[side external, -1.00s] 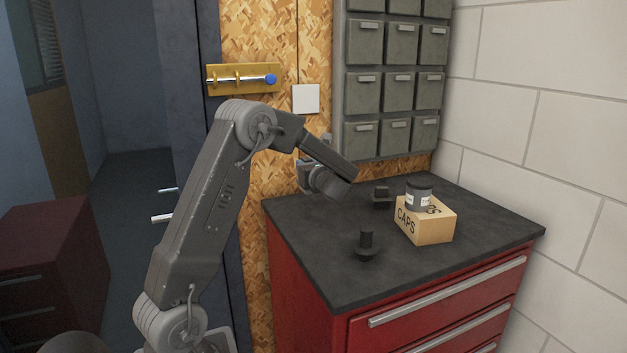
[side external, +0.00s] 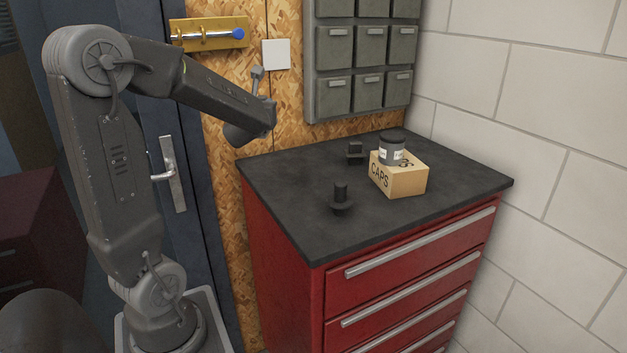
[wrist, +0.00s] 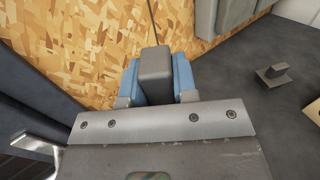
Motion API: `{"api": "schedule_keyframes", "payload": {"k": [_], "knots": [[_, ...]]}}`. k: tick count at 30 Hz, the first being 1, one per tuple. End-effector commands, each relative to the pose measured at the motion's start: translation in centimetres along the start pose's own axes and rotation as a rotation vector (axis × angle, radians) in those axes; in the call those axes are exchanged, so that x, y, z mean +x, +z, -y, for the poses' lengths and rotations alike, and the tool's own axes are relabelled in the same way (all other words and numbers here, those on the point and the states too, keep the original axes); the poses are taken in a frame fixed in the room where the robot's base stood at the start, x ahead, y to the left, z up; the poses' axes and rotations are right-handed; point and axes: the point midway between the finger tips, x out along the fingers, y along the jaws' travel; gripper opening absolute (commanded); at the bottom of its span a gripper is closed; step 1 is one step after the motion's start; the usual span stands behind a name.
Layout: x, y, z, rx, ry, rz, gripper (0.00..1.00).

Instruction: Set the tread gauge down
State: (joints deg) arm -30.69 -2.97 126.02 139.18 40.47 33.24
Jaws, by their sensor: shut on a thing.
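In the wrist view my gripper (wrist: 157,82) has its blue-padded fingers shut on a grey, block-shaped end of a thing, which I take for the tread gauge (wrist: 154,63). The rest of it is hidden. Behind it is the chipboard wall. In the side external view my wrist is left of the red cabinet's top and above its height, close to the wall. My fingers are mostly hidden there. A small grey piece (side external: 257,74) sticks up behind the wrist; I cannot tell whether it is finger or gauge.
The dark cabinet top (side external: 290,190) has free room at its left and front. On it stand two small black pieces (side external: 341,197) (side external: 354,151) and a CAPS box (side external: 402,178) bearing a dark-lidded jar (side external: 392,147). Grey bins (side external: 362,60) hang behind; a door handle (side external: 173,173) is at left.

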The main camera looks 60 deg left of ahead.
Motion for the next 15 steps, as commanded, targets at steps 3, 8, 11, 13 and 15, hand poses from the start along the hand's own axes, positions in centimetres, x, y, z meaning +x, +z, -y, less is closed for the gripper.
{"api": "schedule_keyframes", "payload": {"k": [3, 8, 11, 13, 15], "knots": [[-1.5, -0.4, 1.2, 0.002, -0.103, 0.001, 0.0], [-2.6, -0.9, 2.2, 0.001, -0.176, 0.003, 0.0], [-2.7, -1.5, 3.2, -0.001, -0.194, 0.001, 0.0], [-2.7, -2.3, 4.4, 0.001, -0.198, 0.0, 0.0], [-2.6, -3.2, 5.9, 0.001, -0.198, -0.002, 0.0]]}}
